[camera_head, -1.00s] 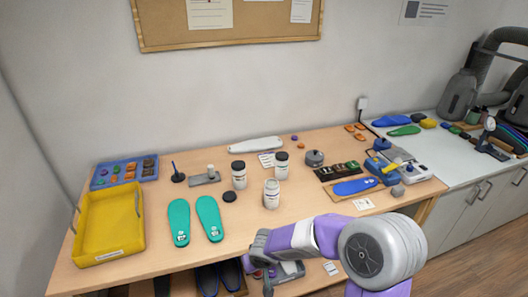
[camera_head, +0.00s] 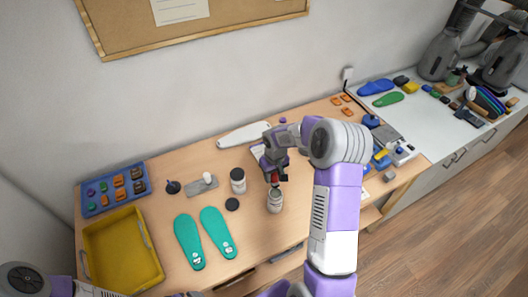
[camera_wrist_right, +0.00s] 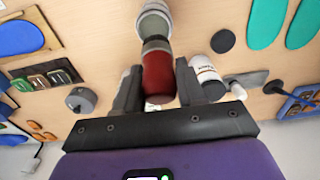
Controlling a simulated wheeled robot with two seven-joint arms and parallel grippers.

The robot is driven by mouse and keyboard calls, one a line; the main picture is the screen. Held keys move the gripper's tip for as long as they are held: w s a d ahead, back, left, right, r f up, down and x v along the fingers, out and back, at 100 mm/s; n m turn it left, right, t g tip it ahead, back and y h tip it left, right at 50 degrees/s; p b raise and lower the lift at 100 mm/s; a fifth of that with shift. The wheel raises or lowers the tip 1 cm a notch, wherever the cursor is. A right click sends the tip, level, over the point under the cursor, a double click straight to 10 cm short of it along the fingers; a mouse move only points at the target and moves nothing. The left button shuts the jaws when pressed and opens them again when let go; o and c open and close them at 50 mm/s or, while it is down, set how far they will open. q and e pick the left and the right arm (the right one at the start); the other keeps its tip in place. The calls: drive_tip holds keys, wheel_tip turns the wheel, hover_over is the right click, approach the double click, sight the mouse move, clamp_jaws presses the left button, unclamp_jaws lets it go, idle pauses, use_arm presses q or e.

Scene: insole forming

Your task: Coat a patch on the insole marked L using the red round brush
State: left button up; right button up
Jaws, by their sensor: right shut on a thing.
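Two teal insoles (camera_head: 190,242) (camera_head: 219,232) lie side by side at the front left of the table. Each has a small white mark at its near end, too small to read. My right gripper (camera_head: 273,172) is shut on the red round brush (camera_wrist_right: 158,78), which shows as a dark red handle between the fingers in the right wrist view. The brush points down at an open whitish jar (camera_head: 275,203), which also shows beyond it in the right wrist view (camera_wrist_right: 155,20). The brush's tip is hidden, so I cannot tell how deep it is. My left gripper is out of view.
A black lid (camera_head: 232,204) lies left of the open jar, and a black-capped jar (camera_head: 238,182) stands behind it. A yellow tray (camera_head: 148,232) and a blue tray (camera_head: 143,168) are at the left. A dark stand (camera_head: 173,187) and grey plate (camera_head: 201,187) are behind the insoles.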

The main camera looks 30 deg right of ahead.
drive_tip(key=shift+w+d+r, duration=0.2)
drive_tip(key=shift+w+d, duration=0.05)
drive_tip(key=shift+d, duration=0.05)
drive_tip(key=shift+s+f+b, duration=0.25)
drive_tip(key=shift+f+b, duration=0.15)
drive_tip(key=shift+f, duration=0.3)
drive_tip(key=shift+w+f+b, duration=0.15)
drive_tip(key=shift+f+b, duration=1)
drive_tip(key=shift+f, duration=1.05)
drive_tip(key=shift+f+b, duration=0.6)
drive_tip(key=shift+b, duration=0.1)
drive_tip(key=shift+r, duration=0.15)
drive_tip(key=shift+r+p, duration=2.1)
drive_tip(key=shift+r, duration=1.35)
drive_tip(key=shift+f, duration=0.15)
